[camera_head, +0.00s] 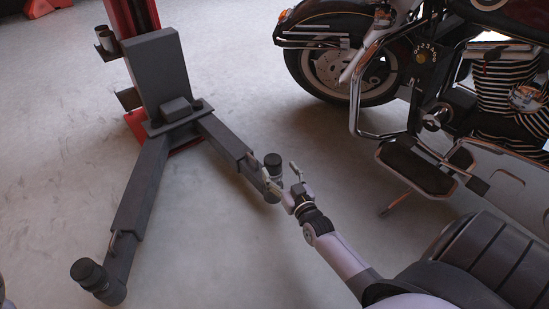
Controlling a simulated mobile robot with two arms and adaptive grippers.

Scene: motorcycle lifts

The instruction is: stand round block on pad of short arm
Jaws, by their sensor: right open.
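The short lift arm (224,142) reaches right and down from the lift's column. A dark round block (273,161) is upright at its far end, and appears to stand on the pad (271,196) there. My right gripper (280,170) is open, with one finger to the left of the block and the other to its right. The fingers look apart from the block, though the gap on the left is hard to judge. Part of the pad's right side is hidden by my gripper. My left gripper is not in view.
The longer lift arm (141,189) ends at lower left with another dark round block (89,273). Grey cylinders (105,40) sit in a holder beside the red column (126,18). Floor between the lift arms is clear.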

